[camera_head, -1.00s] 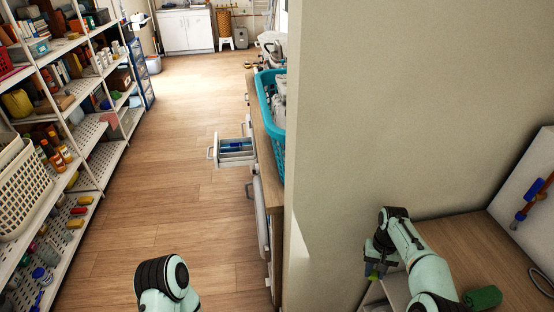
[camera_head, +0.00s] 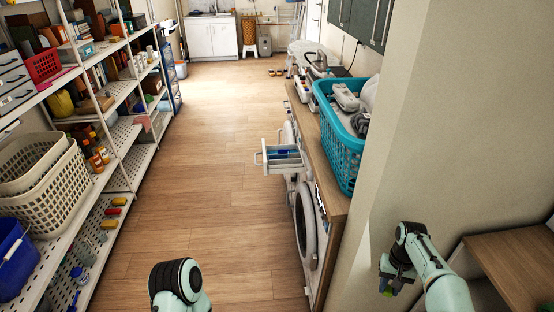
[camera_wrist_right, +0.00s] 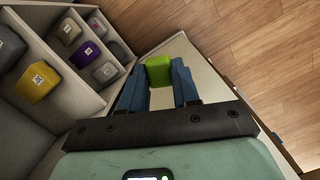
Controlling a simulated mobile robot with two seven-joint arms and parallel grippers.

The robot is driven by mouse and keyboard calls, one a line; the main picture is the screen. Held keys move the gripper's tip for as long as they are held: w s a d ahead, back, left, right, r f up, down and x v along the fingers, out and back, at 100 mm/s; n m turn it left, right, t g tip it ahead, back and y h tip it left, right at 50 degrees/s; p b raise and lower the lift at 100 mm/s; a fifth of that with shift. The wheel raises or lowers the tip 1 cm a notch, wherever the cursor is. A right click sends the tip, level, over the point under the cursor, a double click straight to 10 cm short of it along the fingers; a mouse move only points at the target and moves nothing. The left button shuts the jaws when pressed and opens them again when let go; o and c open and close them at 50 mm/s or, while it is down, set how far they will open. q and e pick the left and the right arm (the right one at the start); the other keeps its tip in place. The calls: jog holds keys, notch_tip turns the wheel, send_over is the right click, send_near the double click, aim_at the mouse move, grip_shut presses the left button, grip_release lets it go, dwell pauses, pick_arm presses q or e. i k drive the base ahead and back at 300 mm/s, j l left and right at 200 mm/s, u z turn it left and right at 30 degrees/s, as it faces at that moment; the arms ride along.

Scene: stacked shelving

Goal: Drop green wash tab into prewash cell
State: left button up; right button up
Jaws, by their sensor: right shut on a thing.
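The green wash tab (camera_wrist_right: 158,71) is a small bright green block between the fingers of my right gripper (camera_wrist_right: 160,88) in the right wrist view. The right gripper is shut on it. In the head view my right gripper (camera_head: 388,286) points down at the lower right, with a bit of green at its tips. The open detergent drawer (camera_head: 283,159) sticks out from the washing machine (camera_head: 306,226) into the aisle, well ahead and left of the gripper. The drawer has blue inside; its separate cells are too small to tell apart. My left gripper is out of frame.
A wall corner (camera_head: 400,150) stands between my right arm and the machine counter. A teal laundry basket (camera_head: 342,160) sits on the counter. Shelving (camera_head: 125,150) lines the left side. The wooden floor aisle is clear. Cubbies with coloured blocks (camera_wrist_right: 42,80) show in the wrist view.

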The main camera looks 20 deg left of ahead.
aim_at(289, 167)
jog(key=j+z, duration=0.1)
jog(key=j, duration=0.7)
jog(key=i+j+z, duration=0.1)
jog(key=j, duration=0.75)
jog(key=i+j, duration=0.15)
jog(key=j, duration=0.2)
jog(key=i+j+z, duration=0.15)
jog(key=j, duration=0.2)
jog(key=i+j, duration=0.15)
jog(key=j, duration=0.25)
jog(key=i+j+z, duration=0.15)
jog(key=j, duration=0.2)
jog(key=i+j, duration=0.1)
jog(key=j, duration=0.3)
jog(key=z, duration=0.05)
